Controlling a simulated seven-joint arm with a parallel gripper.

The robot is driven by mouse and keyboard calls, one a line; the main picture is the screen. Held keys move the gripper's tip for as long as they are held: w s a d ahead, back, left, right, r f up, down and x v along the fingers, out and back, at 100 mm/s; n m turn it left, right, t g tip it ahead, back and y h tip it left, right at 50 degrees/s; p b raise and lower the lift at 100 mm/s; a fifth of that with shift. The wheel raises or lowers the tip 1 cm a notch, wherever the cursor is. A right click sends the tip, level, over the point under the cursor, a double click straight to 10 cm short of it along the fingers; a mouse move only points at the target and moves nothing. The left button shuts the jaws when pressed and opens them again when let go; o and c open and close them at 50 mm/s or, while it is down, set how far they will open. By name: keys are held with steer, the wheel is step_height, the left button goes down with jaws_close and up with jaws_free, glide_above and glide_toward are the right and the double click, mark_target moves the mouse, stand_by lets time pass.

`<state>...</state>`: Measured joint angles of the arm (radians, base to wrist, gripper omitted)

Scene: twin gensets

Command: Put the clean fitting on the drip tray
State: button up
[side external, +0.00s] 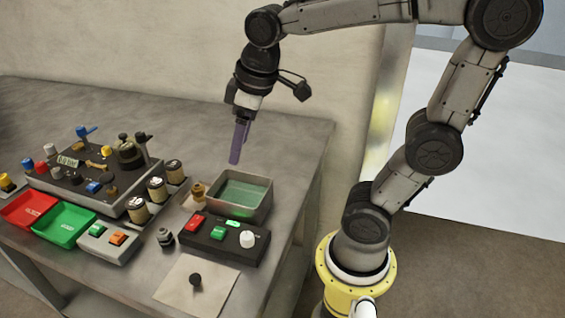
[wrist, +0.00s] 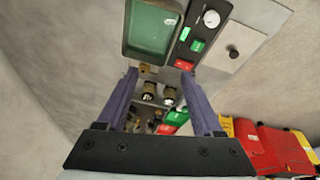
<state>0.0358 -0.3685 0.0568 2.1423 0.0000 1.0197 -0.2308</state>
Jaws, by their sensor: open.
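My gripper (side external: 236,160) hangs open and empty above the back of the bench, pointing down; its two purple fingers also show in the wrist view (wrist: 158,76). A small brass fitting (side external: 198,191) stands at the left of a grey basin with a green inside (side external: 262,211); a brass piece shows below the basin in the wrist view (wrist: 146,68). A dark metal fitting (side external: 165,238) stands in front of them. A flat beige plate (side external: 177,281) at the bench front bears a dark round piece (side external: 196,280). I cannot tell which fitting is clean or which piece is the drip tray.
A dark panel (side external: 222,249) with red and green buttons and a white knob stands before the basin. Left are several dark jars (side external: 157,190), a crowded genset block (side external: 80,190), a red tray (side external: 28,208), a green tray (side external: 65,226) and a two-button box (side external: 108,245).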

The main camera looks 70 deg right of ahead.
steer(key=s+f+m+t, duration=0.2)
steer(key=s, duration=0.7)
steer(key=shift+a+f, duration=0.35)
steer(key=shift+a, duration=0.1)
